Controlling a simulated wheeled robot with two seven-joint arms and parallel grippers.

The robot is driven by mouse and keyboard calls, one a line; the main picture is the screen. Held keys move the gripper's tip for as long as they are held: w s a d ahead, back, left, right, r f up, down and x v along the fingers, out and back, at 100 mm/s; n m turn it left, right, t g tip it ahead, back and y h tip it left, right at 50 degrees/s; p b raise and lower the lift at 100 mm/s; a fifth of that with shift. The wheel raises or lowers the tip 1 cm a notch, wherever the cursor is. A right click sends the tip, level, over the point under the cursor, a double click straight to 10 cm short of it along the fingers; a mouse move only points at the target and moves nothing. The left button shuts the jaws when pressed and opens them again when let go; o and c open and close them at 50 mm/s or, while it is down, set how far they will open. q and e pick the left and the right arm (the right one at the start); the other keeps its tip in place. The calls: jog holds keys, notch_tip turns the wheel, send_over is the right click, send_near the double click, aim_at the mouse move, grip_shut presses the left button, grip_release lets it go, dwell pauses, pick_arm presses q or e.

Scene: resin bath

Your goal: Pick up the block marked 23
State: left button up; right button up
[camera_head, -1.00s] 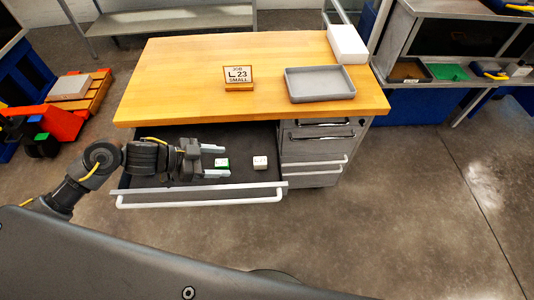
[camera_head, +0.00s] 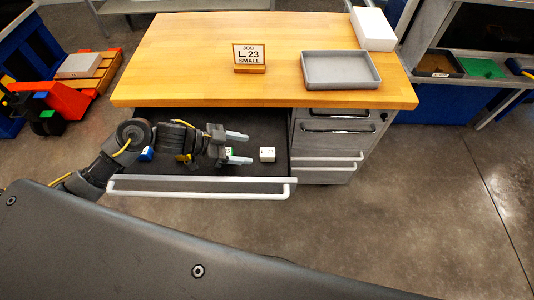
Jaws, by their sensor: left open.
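The open drawer (camera_head: 185,186) under the bench holds small blocks. A green-and-white block (camera_head: 230,150) sits between the fingers of my left gripper (camera_head: 250,148), partly hidden by them. That gripper is open and points right, low in the drawer. A white block (camera_head: 267,154) lies just right of the fingertips, clear of them. A blue-and-white block (camera_head: 146,153) lies at the left, partly hidden by my arm. The block markings are too small to read. A job card (camera_head: 249,56) on the bench reads "JOB L 23 SMALL". My right gripper is not in view.
A grey tray (camera_head: 341,85) and a white box (camera_head: 372,28) stand on the right of the wooden bench (camera_head: 180,60). The drawer's front handle (camera_head: 200,194) lies between my body and the blocks. A yellow patch (camera_head: 184,158) under my arm is unclear. Floor at right is clear.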

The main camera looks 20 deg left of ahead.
aim_at(267, 152)
pick_arm(q)
jog(key=shift+x, duration=0.95)
jog(key=shift+w+d+f, duration=0.15)
jog(key=shift+w+d, duration=0.05)
jog(key=shift+d, duration=0.15)
jog(key=x, duration=0.3)
jog(key=shift+w+d+f, duration=0.1)
jog(key=shift+w+d, duration=0.05)
jog(key=shift+d, duration=0.15)
jog(key=shift+w+d+f, duration=0.15)
jog(key=shift+d+f, duration=0.05)
jog(key=shift+d, duration=0.1)
jog(key=c, duration=1.1)
jog(key=shift+c, duration=0.5)
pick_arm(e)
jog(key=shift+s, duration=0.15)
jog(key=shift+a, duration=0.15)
